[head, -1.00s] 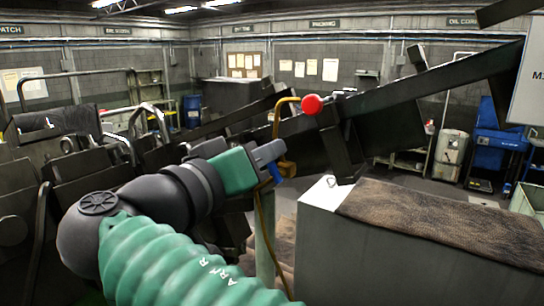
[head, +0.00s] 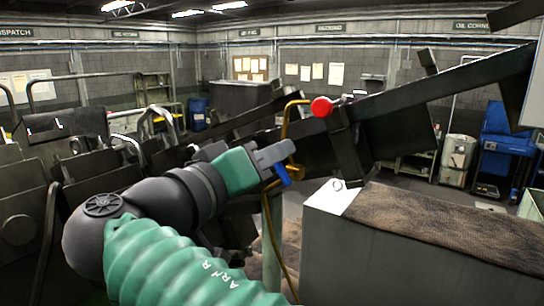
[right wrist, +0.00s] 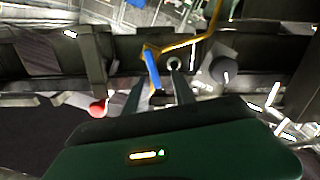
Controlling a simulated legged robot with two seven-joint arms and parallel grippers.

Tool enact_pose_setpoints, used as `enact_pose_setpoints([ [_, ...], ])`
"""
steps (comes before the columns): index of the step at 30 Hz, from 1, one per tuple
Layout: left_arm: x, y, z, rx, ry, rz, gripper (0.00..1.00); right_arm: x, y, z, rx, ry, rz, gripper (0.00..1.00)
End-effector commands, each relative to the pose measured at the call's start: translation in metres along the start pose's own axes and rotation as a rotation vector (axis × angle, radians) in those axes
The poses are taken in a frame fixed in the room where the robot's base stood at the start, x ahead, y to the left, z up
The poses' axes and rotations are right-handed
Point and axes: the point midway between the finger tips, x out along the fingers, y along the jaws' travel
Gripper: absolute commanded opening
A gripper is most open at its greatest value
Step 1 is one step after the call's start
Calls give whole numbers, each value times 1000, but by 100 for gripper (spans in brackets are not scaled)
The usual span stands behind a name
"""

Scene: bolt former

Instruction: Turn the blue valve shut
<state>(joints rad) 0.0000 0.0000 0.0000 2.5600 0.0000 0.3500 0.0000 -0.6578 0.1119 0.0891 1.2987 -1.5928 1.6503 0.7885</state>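The blue valve handle (head: 283,174) is a short blue lever on a yellow-brown pipe (head: 267,215), just below and right of my right gripper's fingers in the head view. My right gripper (head: 275,155) is beside the pipe at the valve. In the right wrist view the blue handle (right wrist: 152,68) slants in the gap between the two dark fingertips (right wrist: 158,87), nearer the left one. The fingers are apart and nothing is clamped; I cannot tell whether a finger touches the handle. My left gripper is not in view.
A red ball knob (head: 322,107) is close to the right of the gripper, by a long dark slanted beam (head: 400,105). A grey box with a brown mat (head: 430,220) stands at the lower right. Dark machinery (head: 25,200) crowds the left.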

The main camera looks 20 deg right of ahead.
Motion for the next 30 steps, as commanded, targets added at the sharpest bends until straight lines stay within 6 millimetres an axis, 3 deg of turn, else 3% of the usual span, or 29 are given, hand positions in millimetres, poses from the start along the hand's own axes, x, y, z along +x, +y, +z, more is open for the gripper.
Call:
enact_pose_setpoints([
  [6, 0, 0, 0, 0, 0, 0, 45, -1, 1, 0, 1, 0, 1, 31],
  [10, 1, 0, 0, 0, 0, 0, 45, -14, 0, -1, 1, 2, 0, 31],
  [14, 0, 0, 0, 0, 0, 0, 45, -46, -2, -2, -1, 3, -4, 31],
  [21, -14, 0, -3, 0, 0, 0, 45, -119, -1, -4, -2, 4, -4, 31],
  [25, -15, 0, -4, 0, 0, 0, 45, -148, -3, -3, -1, 7, -4, 31],
  [30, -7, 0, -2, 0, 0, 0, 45, -161, -7, 0, -5, 0, -2, 31],
])
